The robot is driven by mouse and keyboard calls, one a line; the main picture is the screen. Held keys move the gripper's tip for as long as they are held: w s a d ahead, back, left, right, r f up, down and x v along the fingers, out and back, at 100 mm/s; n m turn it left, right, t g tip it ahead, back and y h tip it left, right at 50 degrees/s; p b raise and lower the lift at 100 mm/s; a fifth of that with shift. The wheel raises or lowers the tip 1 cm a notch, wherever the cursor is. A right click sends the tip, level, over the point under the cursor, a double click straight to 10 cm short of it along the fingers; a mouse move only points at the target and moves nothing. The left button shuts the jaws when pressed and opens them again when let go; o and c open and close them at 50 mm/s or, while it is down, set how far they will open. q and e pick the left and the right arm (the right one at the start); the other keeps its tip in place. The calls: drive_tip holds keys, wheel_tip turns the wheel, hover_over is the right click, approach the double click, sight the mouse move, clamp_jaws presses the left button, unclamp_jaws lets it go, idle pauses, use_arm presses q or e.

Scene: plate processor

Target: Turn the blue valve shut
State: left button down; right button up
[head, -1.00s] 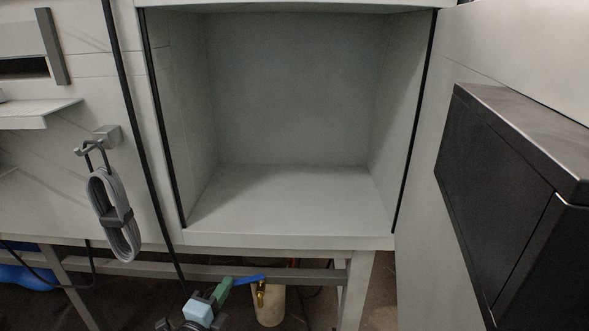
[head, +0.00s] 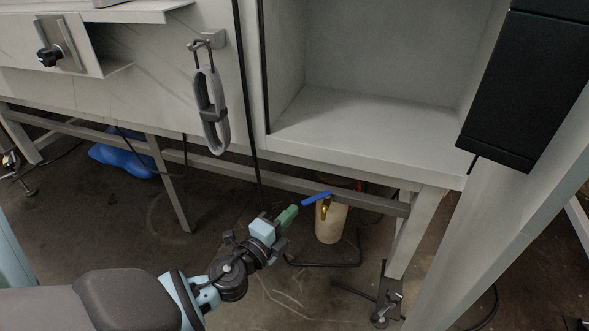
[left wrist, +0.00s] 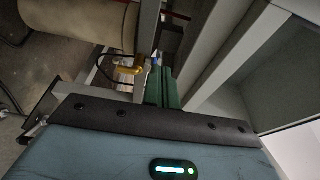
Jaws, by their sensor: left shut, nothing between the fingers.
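The valve has a blue lever handle (head: 315,199) and a brass body (head: 325,209), under the front rail of the cabinet in the head view. The handle points left and slightly down from the brass body. My left gripper (head: 294,210) has green fingers, is shut and holds nothing. Its fingertips are at the free end of the handle; I cannot tell if they touch. In the left wrist view the brass body (left wrist: 128,70) shows left of the green fingers (left wrist: 164,84), and only a small bit of blue shows beside them. My right gripper is not in view.
A white cylindrical container (head: 331,226) stands behind and below the valve. The metal rail (head: 370,201) and a table leg (head: 414,232) are close by. A grey coiled cable (head: 210,112) hangs from a hook. Open floor lies left of the gripper.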

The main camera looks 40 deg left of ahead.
use_arm(q)
drive_tip(key=s, duration=0.7)
drive_tip(key=shift+s+a+r+b, duration=0.2)
drive_tip(key=shift+s+r+b, duration=0.05)
drive_tip(key=shift+s+b, duration=0.15)
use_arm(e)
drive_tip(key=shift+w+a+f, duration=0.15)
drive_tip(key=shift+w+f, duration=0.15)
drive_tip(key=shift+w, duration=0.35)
